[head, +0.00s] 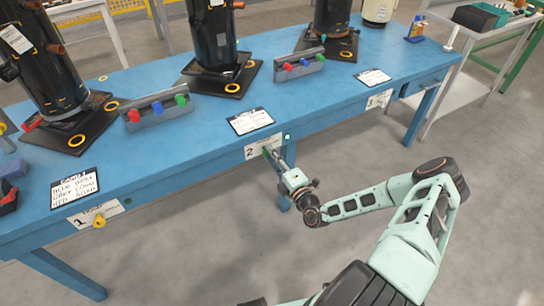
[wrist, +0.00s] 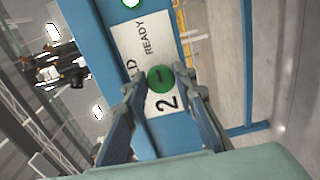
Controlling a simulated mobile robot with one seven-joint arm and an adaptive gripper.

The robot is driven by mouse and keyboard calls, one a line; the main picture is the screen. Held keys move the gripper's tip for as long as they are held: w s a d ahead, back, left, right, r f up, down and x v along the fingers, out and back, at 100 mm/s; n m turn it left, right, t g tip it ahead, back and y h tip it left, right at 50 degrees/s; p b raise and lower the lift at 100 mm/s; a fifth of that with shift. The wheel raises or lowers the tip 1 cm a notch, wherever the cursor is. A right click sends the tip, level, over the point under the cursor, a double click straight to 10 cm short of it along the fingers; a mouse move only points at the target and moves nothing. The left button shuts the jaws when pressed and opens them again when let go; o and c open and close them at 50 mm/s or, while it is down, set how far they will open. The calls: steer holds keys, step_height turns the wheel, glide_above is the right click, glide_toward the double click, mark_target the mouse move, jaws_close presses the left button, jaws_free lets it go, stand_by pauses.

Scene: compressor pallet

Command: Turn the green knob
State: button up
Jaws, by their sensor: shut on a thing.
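The green knob (wrist: 160,78) is round with a dark slot across its face. It sits on the white label marked 2 and READY (wrist: 131,44), on the front edge of the blue table. My gripper (wrist: 160,88) has one finger on each side of the knob and is shut on it. In the head view my gripper (head: 274,156) reaches the label plate (head: 252,152) from the front. It hides most of the knob there, with only a little green showing.
The blue table (head: 210,132) carries black compressors (head: 212,38) and grey blocks with red, blue and green knobs (head: 158,112). A yellow knob (head: 98,221) is on plate 1 at left. A small lit button (head: 287,136) is near my gripper. The floor in front is clear.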

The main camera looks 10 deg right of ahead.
steer(key=o, duration=1.2)
steer(key=shift+a, duration=0.1)
steer(key=shift+c, duration=0.2)
steer(key=v, duration=1.2)
